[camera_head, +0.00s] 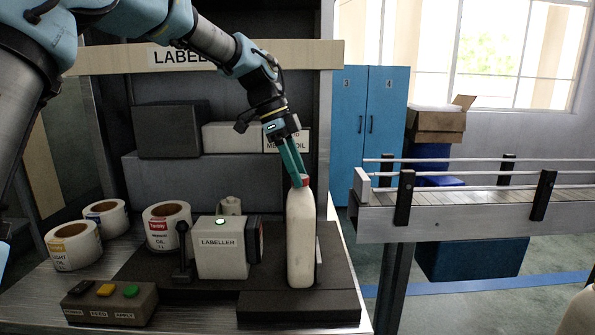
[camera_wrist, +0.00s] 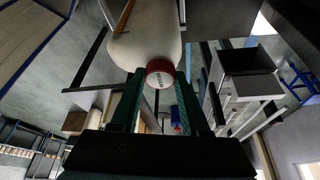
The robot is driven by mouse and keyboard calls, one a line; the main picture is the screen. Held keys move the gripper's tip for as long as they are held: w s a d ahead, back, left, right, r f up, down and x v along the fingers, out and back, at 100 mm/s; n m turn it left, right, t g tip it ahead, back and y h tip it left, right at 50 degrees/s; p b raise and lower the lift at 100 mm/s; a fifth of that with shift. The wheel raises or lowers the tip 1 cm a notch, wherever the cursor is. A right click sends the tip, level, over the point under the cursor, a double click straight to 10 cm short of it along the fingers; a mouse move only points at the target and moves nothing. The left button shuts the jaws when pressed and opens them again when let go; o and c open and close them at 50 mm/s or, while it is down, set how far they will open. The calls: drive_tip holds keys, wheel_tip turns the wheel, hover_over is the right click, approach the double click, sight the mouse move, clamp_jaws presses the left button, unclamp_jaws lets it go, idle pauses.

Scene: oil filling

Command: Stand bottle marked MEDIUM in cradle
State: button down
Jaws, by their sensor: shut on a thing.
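A white bottle (camera_head: 301,236) with a red cap is upright at the right side of the labeller (camera_head: 221,247), over the dark stepped base. My gripper (camera_head: 299,178) reaches down from above and is shut on the bottle at its cap. In the wrist view the red cap (camera_wrist: 160,73) sits between the green fingers of my gripper (camera_wrist: 160,82), with small lettering too small to read surely. The white bottle body (camera_wrist: 146,38) is beyond it. No separate cradle is clearly told apart from the dark base (camera_head: 335,262), and I cannot tell whether the bottle's bottom touches it.
Label rolls (camera_head: 168,226) stand left of the labeller. A button box (camera_head: 109,302) sits at the bench's front left. A railed conveyor (camera_head: 470,212) is at the right, across a gap. Part of another pale object (camera_head: 579,315) shows at lower right.

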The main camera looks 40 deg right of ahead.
unclamp_jaws()
idle(0.6)
drive_tip(key=shift+r+p, duration=2.95)
drive_tip(key=shift+r, duration=0.6)
